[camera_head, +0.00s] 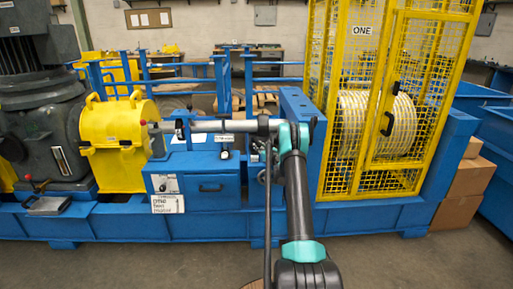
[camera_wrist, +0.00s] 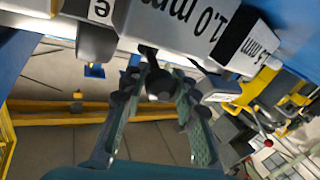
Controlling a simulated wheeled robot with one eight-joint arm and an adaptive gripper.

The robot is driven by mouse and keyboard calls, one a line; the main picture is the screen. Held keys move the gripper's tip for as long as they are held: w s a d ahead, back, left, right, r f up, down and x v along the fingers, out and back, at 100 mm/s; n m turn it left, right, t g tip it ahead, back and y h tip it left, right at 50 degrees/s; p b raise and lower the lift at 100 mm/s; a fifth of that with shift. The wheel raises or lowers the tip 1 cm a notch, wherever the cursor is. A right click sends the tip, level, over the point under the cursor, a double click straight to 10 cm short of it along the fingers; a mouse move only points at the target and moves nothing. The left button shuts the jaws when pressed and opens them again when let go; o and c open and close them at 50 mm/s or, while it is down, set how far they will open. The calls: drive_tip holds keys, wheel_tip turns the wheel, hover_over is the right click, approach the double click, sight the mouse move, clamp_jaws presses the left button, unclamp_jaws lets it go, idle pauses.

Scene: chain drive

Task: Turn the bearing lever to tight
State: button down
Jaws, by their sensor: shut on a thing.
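In the wrist view the two fingers of my gripper (camera_wrist: 156,98) stand on either side of a dark round knob on a short stem, the bearing lever (camera_wrist: 158,84). The gripper is shut on the lever; contact at the knob is hard to make out. The stem hangs from under a pale housing with printed labels. In the head view my arm reaches up to the right end of a pale horizontal shaft (camera_head: 220,126) above the blue bench. There the lever and the fingertips are too small and covered to tell apart. No tight mark is readable.
A yellow cover (camera_head: 117,145) and a dark motor (camera_head: 40,125) stand at the left. A yellow mesh cage (camera_head: 345,150) marked ONE surrounds a drum at the right. A blue frame (camera_head: 290,217) runs along the front.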

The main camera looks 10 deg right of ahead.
drive_tip(key=shift+d, duration=0.1)
drive_tip(key=c, duration=1.1)
unclamp_jaws()
drive_tip(key=shift+c, duration=0.2)
drive_tip(key=shift+s, duration=0.15)
drive_tip(key=v, duration=1.1)
drive_tip(key=shift+s+d, duration=0.15)
drive_tip(key=shift+s, duration=0.2)
